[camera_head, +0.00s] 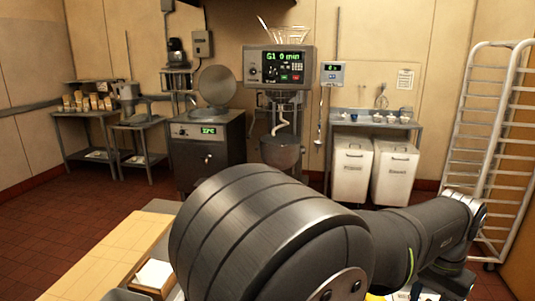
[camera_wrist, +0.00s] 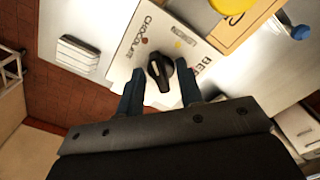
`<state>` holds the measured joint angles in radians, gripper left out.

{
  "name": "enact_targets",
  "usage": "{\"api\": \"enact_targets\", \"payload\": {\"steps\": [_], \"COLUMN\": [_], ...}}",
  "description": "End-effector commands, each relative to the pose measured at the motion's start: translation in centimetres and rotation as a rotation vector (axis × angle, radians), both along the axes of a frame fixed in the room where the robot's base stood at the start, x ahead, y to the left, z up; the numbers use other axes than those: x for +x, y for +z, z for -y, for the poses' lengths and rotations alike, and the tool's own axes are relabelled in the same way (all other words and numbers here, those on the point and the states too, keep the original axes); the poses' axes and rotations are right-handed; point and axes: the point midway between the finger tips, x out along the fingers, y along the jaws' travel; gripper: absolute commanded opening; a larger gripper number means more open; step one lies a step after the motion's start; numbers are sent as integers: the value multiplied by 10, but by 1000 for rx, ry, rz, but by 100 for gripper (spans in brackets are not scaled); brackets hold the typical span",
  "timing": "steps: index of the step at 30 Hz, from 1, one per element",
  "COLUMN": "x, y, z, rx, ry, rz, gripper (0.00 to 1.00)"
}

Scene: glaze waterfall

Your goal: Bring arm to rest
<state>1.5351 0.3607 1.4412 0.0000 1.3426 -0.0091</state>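My gripper (camera_wrist: 161,82) shows in the wrist view with its two dark fingers spread apart. A black knob (camera_wrist: 158,70) on a white panel (camera_wrist: 122,67) lies between and just beyond the fingers, with a visible gap on each side. The panel carries the word "CHOCOLATE" and a second word that is partly cut off. In the head view my arm fills the lower middle and right, and my gripper is hidden there.
The wrist view shows a yellow round thing (camera_wrist: 232,4).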

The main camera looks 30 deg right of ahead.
Motion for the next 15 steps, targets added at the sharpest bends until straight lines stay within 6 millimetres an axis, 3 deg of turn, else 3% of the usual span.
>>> {"api": "enact_targets", "payload": {"steps": [15], "x": [2], "y": [3], "z": [1], "rx": [-3], "ry": [-410], "rz": [0], "gripper": [34]}}
